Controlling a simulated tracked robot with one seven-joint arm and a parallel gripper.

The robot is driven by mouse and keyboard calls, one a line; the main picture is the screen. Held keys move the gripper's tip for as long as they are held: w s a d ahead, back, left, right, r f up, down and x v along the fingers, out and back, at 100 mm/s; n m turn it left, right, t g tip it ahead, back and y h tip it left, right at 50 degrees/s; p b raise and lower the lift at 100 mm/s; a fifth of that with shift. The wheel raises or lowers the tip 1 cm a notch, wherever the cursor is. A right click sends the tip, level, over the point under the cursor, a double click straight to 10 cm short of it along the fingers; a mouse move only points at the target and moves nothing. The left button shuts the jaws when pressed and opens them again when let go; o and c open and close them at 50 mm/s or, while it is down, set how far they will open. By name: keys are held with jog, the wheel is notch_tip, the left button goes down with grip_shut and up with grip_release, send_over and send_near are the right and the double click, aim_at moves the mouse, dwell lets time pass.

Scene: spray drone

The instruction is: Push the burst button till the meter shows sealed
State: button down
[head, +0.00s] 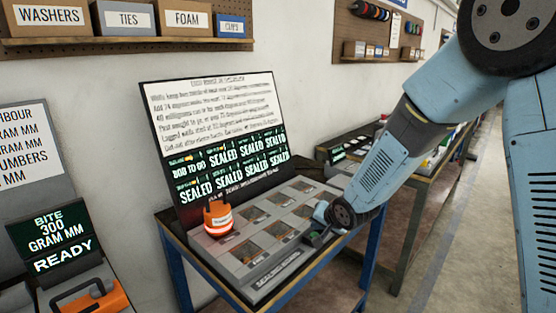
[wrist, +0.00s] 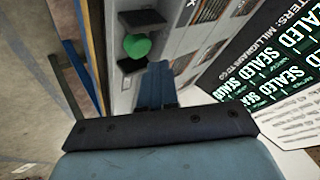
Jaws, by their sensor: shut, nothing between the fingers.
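My gripper (head: 318,236) is low over the front right part of the grey panel (head: 262,284) on the bench. In the wrist view its fingers (wrist: 157,82) are shut and empty, with the tips just short of a round green button (wrist: 137,46). The button sits between two dark blocks; I cannot tell whether the fingers touch it. The upright board (head: 160,130) behind carries green meter displays. Most read SEALED (head: 224,155); the upper left display (head: 188,167) ends in "TO GO". An orange and white device (head: 218,217) stands on the panel's left part.
Several dark recessed windows (head: 254,214) line the panel. Another meter reading READY (head: 62,258) stands at the left with an orange handled tool (head: 95,300). Labelled bins (head: 123,18) hang on the wall. A second bench (head: 400,172) stands behind my arm; the floor at right is clear.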

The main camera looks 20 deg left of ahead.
jog(key=shift+f, duration=0.15)
jog(key=shift+s+f, duration=0.15)
jog(key=shift+f, duration=0.05)
jog(key=shift+f, duration=0.55)
dwell(0.9)
jog(key=shift+r, duration=1)
notch_tip(320, 180, up, 6)
dwell(0.7)
dwell(0.5)
